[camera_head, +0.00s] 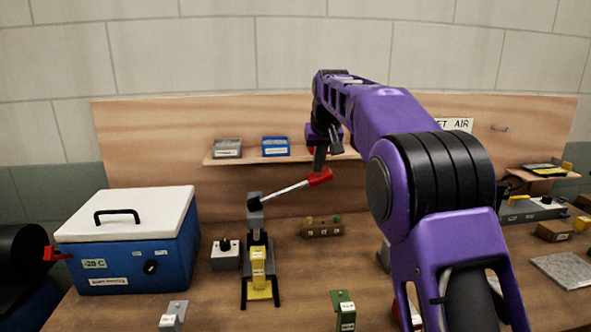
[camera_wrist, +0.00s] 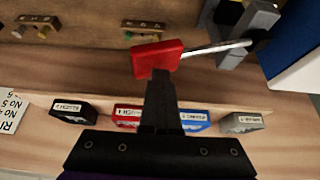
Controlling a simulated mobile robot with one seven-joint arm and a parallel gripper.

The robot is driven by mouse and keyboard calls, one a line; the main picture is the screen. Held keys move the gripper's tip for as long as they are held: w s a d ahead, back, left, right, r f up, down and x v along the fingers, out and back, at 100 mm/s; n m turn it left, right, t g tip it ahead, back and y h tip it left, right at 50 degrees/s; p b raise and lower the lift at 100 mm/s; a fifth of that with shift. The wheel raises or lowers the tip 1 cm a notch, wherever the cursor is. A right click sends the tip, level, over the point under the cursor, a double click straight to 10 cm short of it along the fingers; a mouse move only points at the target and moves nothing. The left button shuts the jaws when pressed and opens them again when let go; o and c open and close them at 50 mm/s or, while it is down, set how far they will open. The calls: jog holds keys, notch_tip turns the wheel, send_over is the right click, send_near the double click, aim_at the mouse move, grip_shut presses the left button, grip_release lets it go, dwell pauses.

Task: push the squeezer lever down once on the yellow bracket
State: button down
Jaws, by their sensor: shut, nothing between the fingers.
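The squeezer (camera_head: 254,215) stands on the bench with its silver lever (camera_head: 288,191) slanting up to the right. The lever ends in a red grip (camera_head: 320,177), which also shows in the wrist view (camera_wrist: 156,57). The yellow bracket (camera_head: 258,268) sits upright at the squeezer's base, below the lever's pivot. My gripper (camera_head: 319,167) is shut and empty, fingertips pointing down just above the red grip. In the wrist view my gripper (camera_wrist: 161,76) overlaps the near edge of the grip; I cannot tell whether they touch.
A blue cooler (camera_head: 130,255) with a white lid stands left of the squeezer. A grey block (camera_head: 225,255) with a black knob is close beside it. A shelf (camera_head: 235,160) with small bins runs behind. A green bracket (camera_head: 343,310) stands in front to the right.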

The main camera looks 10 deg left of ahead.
notch_tip(320, 180, up, 2)
jog(key=shift+r+p, duration=0.25)
jog(key=shift+p, duration=0.4)
jog(key=shift+r, duration=2.1)
jog(key=c, duration=1.6)
grip_release()
